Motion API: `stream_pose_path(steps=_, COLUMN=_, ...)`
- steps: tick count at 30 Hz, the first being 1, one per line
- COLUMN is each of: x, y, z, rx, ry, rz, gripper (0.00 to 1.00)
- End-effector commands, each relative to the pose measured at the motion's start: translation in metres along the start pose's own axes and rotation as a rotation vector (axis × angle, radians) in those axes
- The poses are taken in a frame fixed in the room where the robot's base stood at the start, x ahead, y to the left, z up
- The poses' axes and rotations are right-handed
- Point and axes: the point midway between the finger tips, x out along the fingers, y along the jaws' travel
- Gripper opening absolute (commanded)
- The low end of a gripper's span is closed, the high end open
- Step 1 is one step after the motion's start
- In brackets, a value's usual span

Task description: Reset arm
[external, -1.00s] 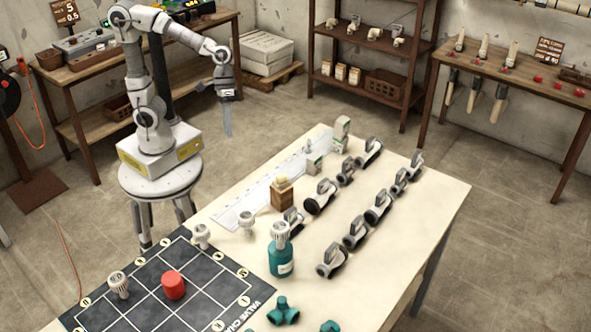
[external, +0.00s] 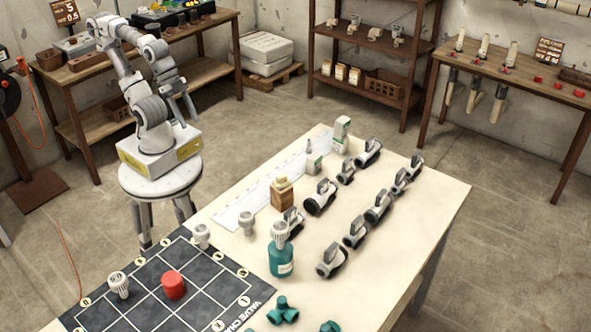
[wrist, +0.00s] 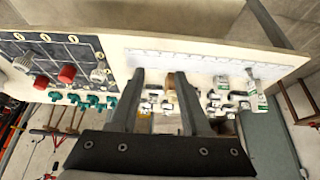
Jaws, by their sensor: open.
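My arm stands on a round white stool (external: 160,183), folded back over its own base. My gripper (external: 190,108) hangs just above and right of the base, well away from the table (external: 235,300), its fingers pointing down. In the wrist view my gripper (wrist: 162,76) shows two dark fingers apart, with no object held between them. The table lies beyond the fingertips in that view.
A workbench (external: 205,70) stands behind my arm. Floor lies open between stool and shelf.

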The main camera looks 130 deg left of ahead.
Motion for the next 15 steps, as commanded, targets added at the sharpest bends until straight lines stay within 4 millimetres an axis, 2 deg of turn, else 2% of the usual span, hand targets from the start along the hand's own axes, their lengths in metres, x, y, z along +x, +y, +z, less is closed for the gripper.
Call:
stream_pose_path(steps=4, x=-0.008, y=0.000, z=-0.004, rx=-0.002, ry=0.000, rz=0.000, gripper=0.47)
stream_pose_path(steps=8, x=-0.026, y=0.000, z=-0.014, rx=-0.002, ry=0.000, rz=0.000, gripper=0.47)
stream_pose_path(steps=15, x=-0.078, y=0.000, z=-0.042, rx=-0.003, ry=0.000, rz=0.000, gripper=0.47)
